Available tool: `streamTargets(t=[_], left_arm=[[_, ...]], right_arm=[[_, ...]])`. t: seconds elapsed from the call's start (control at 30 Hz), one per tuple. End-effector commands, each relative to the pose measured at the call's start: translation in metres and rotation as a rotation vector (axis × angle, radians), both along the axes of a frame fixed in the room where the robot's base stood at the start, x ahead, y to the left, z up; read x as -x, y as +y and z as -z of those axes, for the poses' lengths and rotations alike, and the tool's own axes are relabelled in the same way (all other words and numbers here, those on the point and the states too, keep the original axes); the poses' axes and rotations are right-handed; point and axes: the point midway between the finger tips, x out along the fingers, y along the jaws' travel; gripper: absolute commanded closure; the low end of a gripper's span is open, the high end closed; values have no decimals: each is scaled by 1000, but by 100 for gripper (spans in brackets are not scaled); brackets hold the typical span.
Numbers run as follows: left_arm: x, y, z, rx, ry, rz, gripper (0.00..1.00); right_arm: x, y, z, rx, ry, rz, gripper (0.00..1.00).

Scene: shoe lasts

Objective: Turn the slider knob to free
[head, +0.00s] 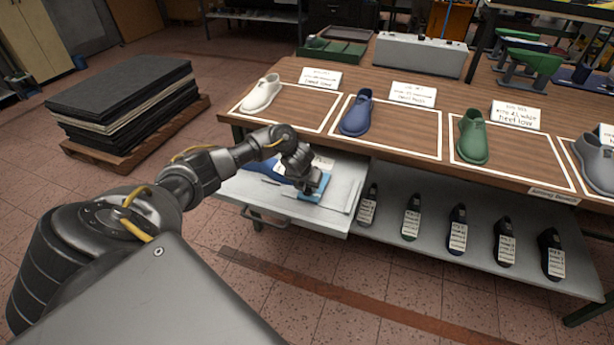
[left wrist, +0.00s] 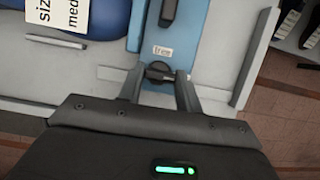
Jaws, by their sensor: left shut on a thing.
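A blue slider device (head: 319,183) lies in the open grey drawer (head: 345,190) below the table. It also shows in the left wrist view (left wrist: 182,30), with a small white label reading "free" (left wrist: 163,51) and a dark block (left wrist: 168,12) farther up. My left gripper (head: 311,190) reaches down over the device. In the left wrist view its two fingers (left wrist: 160,78) are shut on the dark knob (left wrist: 159,70), just below the label. The fingers hide the knob's sides. My right gripper is out of view.
A blue last with a white label (left wrist: 68,12) and thin tools lie left of the device in the drawer. Several labelled dark lasts (head: 457,230) stand on the lower shelf to the right. Coloured lasts stand on the tabletop (head: 420,130) above.

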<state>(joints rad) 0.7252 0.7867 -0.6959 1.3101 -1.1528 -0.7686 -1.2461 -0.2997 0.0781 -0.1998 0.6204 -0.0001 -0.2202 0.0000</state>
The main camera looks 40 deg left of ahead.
Motion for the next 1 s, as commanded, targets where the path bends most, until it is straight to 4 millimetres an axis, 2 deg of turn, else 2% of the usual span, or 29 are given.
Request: streamTargets(t=[0.27, 0.47, 1.0], left_arm=[[0, 0, -2, -1, 0, -35, 88], [0, -1, -4, 0, 1, -140, 88], [-3, -5, -4, 0, 2, -637, 88]], right_arm=[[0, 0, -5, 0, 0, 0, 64], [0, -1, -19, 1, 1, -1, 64], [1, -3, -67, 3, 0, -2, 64]])
